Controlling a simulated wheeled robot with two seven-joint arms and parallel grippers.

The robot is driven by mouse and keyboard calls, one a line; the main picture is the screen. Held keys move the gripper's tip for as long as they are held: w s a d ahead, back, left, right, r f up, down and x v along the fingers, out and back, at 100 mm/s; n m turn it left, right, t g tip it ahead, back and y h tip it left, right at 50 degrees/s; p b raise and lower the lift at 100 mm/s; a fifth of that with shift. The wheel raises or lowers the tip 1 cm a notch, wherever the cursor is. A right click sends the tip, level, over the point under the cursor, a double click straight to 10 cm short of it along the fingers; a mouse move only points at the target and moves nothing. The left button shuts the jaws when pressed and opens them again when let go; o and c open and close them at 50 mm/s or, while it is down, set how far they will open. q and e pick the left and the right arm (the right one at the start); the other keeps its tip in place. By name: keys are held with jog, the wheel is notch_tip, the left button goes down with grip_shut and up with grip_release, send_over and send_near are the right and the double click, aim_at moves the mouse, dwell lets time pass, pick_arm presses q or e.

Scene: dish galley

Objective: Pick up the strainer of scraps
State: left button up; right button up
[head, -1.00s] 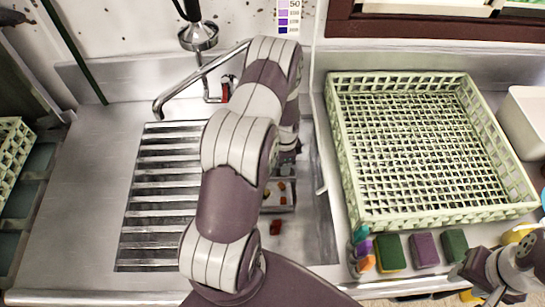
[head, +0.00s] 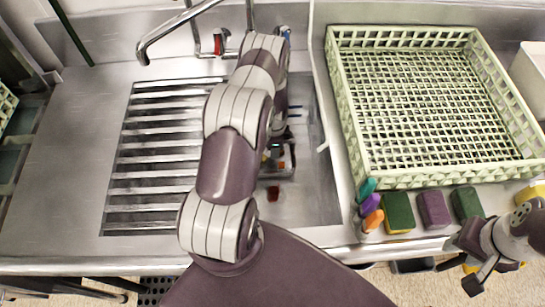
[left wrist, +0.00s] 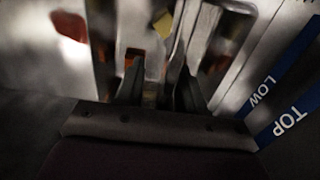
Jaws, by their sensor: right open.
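The metal strainer (head: 284,176) sits in the sink basin, mostly hidden behind my left arm in the head view. Reddish scraps show at it. My left gripper (head: 287,146) is at the strainer, pointing down, and is partly hidden by its own arm. In the left wrist view its two dark fingers (left wrist: 158,88) stand apart, with a pale metal strip and a yellow scrap (left wrist: 163,24) near the gap. That view is dark and blurred, so contact is unclear. My right gripper (head: 463,273) is open and empty at the lower right.
A red scrap (head: 272,193) lies on the basin floor. A slatted drain rack (head: 160,160) is left of my arm. A pale green dish rack (head: 350,130) stands right of the basin. Sponges (head: 398,212) and coloured-handled tools (head: 371,205) line the front edge. A faucet (head: 180,22) is behind.

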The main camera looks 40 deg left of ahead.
pick_arm(q)
jog(key=shift+r, duration=0.15)
grip_shut()
